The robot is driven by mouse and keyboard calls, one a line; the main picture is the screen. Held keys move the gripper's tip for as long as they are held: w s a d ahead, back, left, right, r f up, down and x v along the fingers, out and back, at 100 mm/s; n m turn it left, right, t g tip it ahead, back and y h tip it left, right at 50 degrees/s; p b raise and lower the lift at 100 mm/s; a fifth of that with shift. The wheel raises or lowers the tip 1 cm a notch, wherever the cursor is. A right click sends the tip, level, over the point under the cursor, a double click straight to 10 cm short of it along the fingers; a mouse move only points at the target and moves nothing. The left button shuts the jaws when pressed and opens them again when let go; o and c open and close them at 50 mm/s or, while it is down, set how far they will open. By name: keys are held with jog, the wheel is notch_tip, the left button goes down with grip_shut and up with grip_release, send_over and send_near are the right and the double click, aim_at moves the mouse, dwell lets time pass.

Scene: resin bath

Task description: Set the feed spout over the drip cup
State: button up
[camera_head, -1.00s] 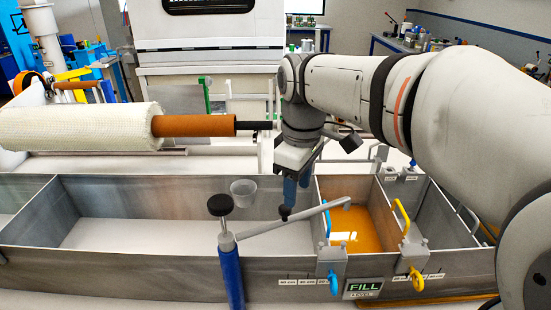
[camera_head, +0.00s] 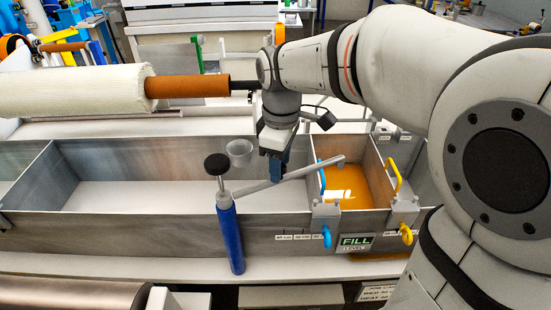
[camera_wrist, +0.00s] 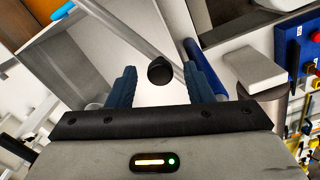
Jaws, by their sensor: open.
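The feed spout (camera_head: 305,175) is a grey pipe that swings from a blue post (camera_head: 230,235) with a black top knob. Its free end is over the orange resin compartment. The drip cup (camera_head: 239,152) is a small translucent cup at the far wall of the long trough, left of my gripper. My gripper (camera_head: 274,177) points down over the pipe's middle, its blue fingers open. In the wrist view the pipe (camera_wrist: 125,32) passes beneath the fingers, and its black handle knob (camera_wrist: 160,70) lies between them, with gaps on both sides. In the head view the knob is hidden.
The resin compartment (camera_head: 350,187) has blue and yellow handled clamps on its front wall. The long trough (camera_head: 130,195) left of the post looks empty. A white roll (camera_head: 75,92) on an orange-brown core lies behind the trough. A FILL sign (camera_head: 355,242) hangs in front.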

jog(key=shift+c, duration=0.4)
grip_shut()
